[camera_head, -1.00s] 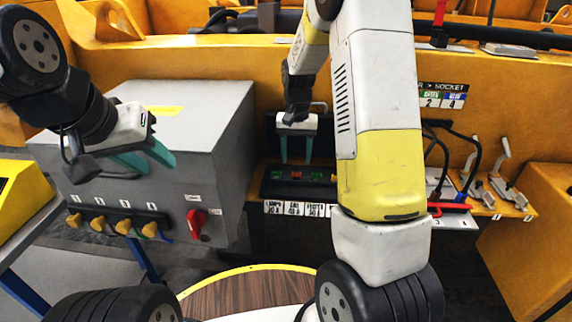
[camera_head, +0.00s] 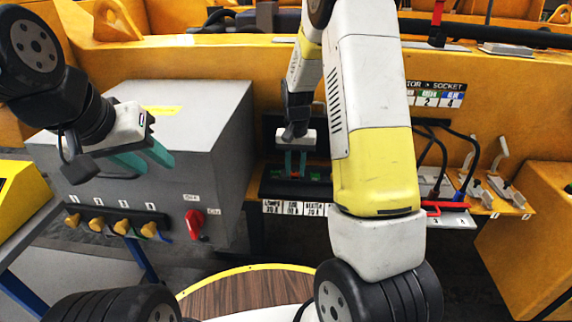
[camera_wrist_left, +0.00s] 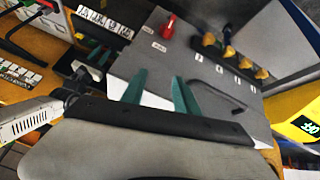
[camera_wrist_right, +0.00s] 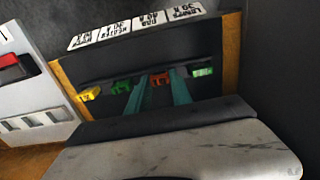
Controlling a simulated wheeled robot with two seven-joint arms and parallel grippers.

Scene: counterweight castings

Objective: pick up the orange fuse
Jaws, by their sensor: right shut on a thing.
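The orange fuse (camera_wrist_right: 159,79) sits in a dark fuse block (camera_head: 262,186), in a row with green and yellow fuses. My right gripper (camera_head: 295,172) points down at the block, its teal fingers shut on the orange fuse; in the right wrist view (camera_wrist_right: 160,88) one finger lies on each side of it. The fuse still appears level with its neighbours. Its lower part is hidden. My left gripper (camera_head: 148,160) is open and empty in front of the grey box, and its spread fingers also show in the left wrist view (camera_wrist_left: 158,88).
A green fuse (camera_wrist_right: 202,72) and another green fuse (camera_wrist_right: 121,87) flank the orange one closely; a yellow fuse (camera_wrist_right: 88,93) is farther left. White labels (camera_head: 290,208) run along the block's front. The grey box (camera_head: 190,120) with a red switch (camera_head: 196,222) stands to the left.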

